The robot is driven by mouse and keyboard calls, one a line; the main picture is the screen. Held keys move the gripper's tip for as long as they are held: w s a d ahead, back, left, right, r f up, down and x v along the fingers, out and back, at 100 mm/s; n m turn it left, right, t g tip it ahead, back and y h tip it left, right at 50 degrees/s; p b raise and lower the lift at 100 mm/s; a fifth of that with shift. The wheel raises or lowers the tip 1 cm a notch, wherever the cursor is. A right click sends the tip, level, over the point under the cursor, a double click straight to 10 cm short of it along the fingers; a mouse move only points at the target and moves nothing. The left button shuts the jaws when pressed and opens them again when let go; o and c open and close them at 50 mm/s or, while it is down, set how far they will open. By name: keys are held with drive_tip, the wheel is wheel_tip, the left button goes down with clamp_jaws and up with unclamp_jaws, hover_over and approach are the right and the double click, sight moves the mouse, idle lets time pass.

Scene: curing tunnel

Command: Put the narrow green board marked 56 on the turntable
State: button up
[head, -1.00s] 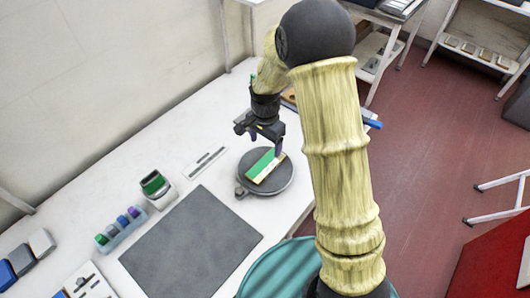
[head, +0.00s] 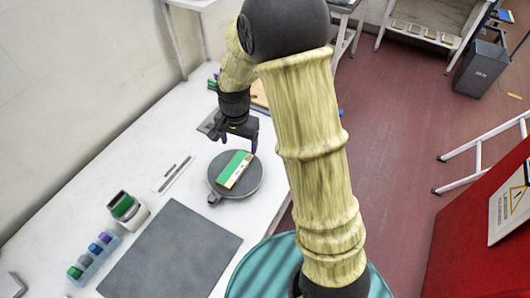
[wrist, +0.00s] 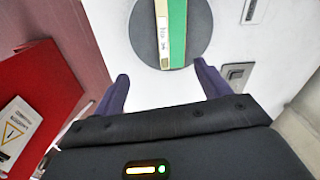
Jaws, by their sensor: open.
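A narrow green board (head: 234,167) with a pale, printed strip along one side lies flat on the round dark grey turntable (head: 253,187). In the wrist view the board (wrist: 177,30) lies across the turntable (wrist: 199,28), and its printing is too blurred to read. My gripper (head: 238,143) is open and empty. It is above and behind the turntable in the head view, apart from the board. In the wrist view the two fingertips of my gripper (wrist: 160,72) are spread near the board's close end, with nothing between them.
A dark grey mat (head: 170,255) lies on the white table in front of the turntable. A green-topped block (head: 123,206) and a tray of several coloured pieces (head: 93,254) stand at left. Slim bars (head: 173,172) lie left of the turntable.

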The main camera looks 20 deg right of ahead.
drive_tip(key=s+d+r+n+t, duration=0.1)
drive_tip(key=s+d+r+n, duration=0.2)
drive_tip(key=s, duration=0.4)
drive_tip(key=s+d+r+n+t, duration=0.1)
drive_tip(key=s+d+r+n, duration=0.2)
drive_tip(key=s, duration=0.4)
drive_tip(key=shift+d+r+n, duration=0.15)
drive_tip(key=shift+d+n, duration=0.55)
drive_tip(key=shift+d, duration=0.25)
